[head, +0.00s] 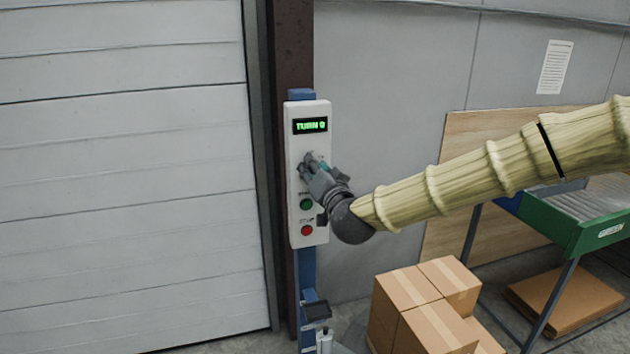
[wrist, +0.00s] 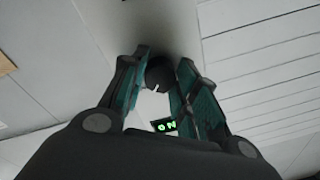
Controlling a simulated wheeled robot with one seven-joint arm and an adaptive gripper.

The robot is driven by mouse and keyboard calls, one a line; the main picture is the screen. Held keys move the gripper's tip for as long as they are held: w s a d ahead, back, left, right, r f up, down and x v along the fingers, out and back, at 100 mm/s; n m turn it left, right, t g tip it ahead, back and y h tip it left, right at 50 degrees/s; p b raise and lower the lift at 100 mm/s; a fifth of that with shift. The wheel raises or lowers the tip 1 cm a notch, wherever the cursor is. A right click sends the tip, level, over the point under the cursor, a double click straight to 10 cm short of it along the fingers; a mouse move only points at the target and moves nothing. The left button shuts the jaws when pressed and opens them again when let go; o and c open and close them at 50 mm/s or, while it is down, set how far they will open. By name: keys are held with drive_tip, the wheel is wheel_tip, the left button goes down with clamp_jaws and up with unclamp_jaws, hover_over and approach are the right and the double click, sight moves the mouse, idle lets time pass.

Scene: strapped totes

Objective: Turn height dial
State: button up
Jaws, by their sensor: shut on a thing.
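The white control panel (head: 309,222) stands on a blue post beside the roll-up door. Its green-lit display (head: 310,126) reads "TURN 0"; part of the lit text also shows in the wrist view (wrist: 165,126). My gripper (head: 311,164) is at the panel between the display and the green button. The height dial, a round dark knob (wrist: 158,76) with a white mark, sits between my fingers in the wrist view. My gripper is shut on it. In the head view my fingers mostly hide the dial.
A green button (head: 306,204) and a red button (head: 307,230) sit on the panel close under my gripper. Stacked cardboard boxes (head: 420,310) stand on the floor at lower right. A green-framed conveyor (head: 580,228) is farther right. The door (head: 130,180) fills the left.

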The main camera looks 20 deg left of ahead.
drive_tip(key=shift+m+b, duration=0.85)
drive_tip(key=shift+m, duration=0.45)
drive_tip(key=o, duration=1)
drive_tip(key=v, duration=1.2)
drive_tip(key=shift+f, duration=0.15)
